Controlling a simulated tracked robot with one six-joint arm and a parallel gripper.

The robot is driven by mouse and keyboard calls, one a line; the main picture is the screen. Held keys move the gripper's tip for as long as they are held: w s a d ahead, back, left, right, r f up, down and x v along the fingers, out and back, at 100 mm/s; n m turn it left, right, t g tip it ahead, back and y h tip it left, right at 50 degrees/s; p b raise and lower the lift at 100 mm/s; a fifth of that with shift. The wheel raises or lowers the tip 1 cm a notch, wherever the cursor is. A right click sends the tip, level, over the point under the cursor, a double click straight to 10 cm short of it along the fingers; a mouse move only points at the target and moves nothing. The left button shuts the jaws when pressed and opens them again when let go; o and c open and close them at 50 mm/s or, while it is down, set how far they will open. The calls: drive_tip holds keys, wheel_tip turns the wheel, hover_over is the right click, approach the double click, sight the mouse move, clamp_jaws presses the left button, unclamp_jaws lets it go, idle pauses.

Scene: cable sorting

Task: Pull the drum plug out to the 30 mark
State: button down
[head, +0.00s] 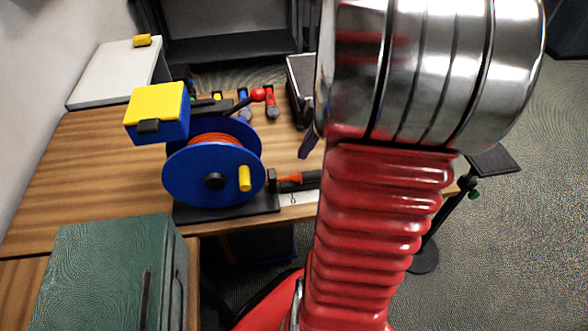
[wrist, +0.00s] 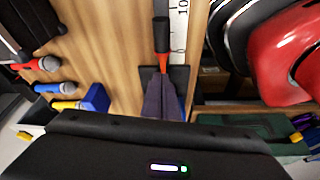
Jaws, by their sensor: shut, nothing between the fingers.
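The blue drum (head: 183,181) with orange cable and a yellow crank knob (head: 244,178) stands on a dark base on the wooden table. The plug (head: 290,179), orange and black, lies just right of the drum beside a white scale strip (head: 298,197). In the wrist view the plug (wrist: 161,36) lies along the scale (wrist: 179,28), where a 10 shows; the 30 mark is not visible. My gripper (wrist: 162,75) is shut and empty, its dark fingertips close to the plug's orange end; contact is unclear. In the head view my fingers (head: 307,142) are partly hidden behind my arm.
A blue box with a yellow lid (head: 157,103) is left of the drum. A green box (head: 105,275) is at front left. Bare table (head: 85,165) lies left of the drum.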

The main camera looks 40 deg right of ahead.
drive_tip(key=shift+f, duration=0.1)
drive_tip(key=x, duration=1)
